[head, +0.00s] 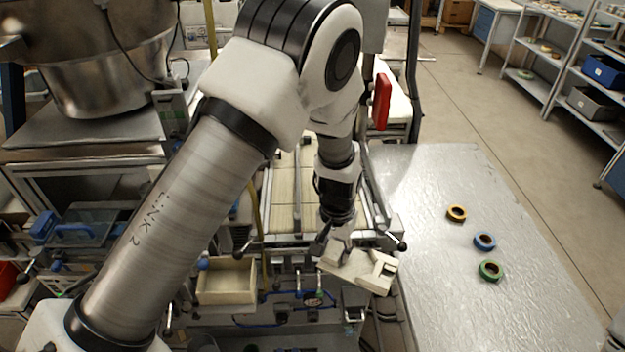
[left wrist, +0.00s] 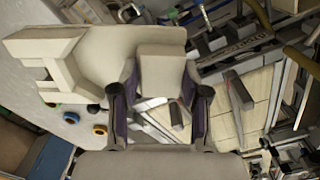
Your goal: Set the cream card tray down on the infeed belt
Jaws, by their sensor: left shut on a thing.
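The cream card tray (head: 355,267) is a flat piece with raised blocks at its ends. It hangs tilted in front of the belt's near end in the head view, and fills the upper left of the left wrist view (left wrist: 110,50). My left gripper (head: 336,246) is shut on a raised block of the tray, with a finger on each side of it in the left wrist view (left wrist: 160,100). The infeed belt (head: 284,190) has pale slats between metal rails and runs away behind the gripper; my arm hides part of it. My right gripper is not in view.
A grey metal table (head: 440,200) stands right of the belt with a yellow reel (head: 456,213), a blue reel (head: 484,241) and a green reel (head: 491,270). An open cream bin (head: 228,282) sits left, below the belt's end. The belt slats in view look bare.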

